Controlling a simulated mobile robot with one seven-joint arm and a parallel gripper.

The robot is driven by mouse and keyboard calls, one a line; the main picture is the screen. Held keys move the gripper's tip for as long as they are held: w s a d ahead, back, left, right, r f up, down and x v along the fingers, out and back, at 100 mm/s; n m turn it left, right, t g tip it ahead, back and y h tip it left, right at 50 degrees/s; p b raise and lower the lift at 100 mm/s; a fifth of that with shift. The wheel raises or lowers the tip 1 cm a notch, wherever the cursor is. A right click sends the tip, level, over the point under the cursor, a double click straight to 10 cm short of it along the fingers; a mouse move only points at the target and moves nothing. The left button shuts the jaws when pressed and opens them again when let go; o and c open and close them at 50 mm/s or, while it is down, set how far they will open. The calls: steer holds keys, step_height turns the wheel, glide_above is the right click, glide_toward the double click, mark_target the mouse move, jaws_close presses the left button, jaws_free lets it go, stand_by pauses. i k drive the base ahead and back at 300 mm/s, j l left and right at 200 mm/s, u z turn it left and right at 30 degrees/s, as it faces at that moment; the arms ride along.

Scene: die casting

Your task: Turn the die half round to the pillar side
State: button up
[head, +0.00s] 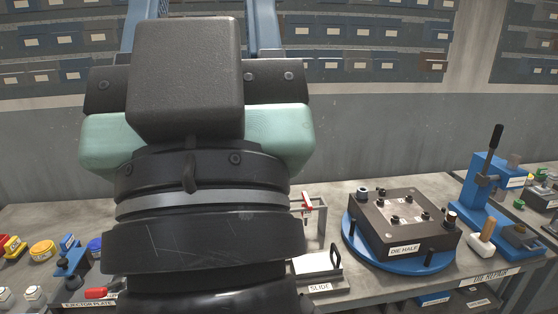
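The die half (402,220) is a dark square block with a pale plate and several bolts on top. A label on its front reads DIE HALF. It rests on a round blue turntable (365,252) on the bench at the right. Short dark posts stand at the turntable's front edge. My gripper (203,10) is raised at the upper left, well away from the die half. Its two blue fingers stand wide apart at the top edge, with their tips cut off. I see nothing between them, but the dark wrist housing hides part of that gap.
A blue lever press (480,185) stands right of the die half, with a mallet (483,238) before it. A slide plate (318,265) and a red-handled clamp (308,205) lie left of it. Coloured parts (42,250) sit at far left. My arm hides the bench's middle.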

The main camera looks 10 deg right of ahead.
mark_target(417, 246)
steer(key=i+l+z, duration=0.3)
steer(key=i+l, duration=0.55)
steer(key=l, duration=0.15)
steer(key=i+l+z, duration=0.3)
steer(key=i+l, duration=0.45)
steer(key=i, duration=0.25)
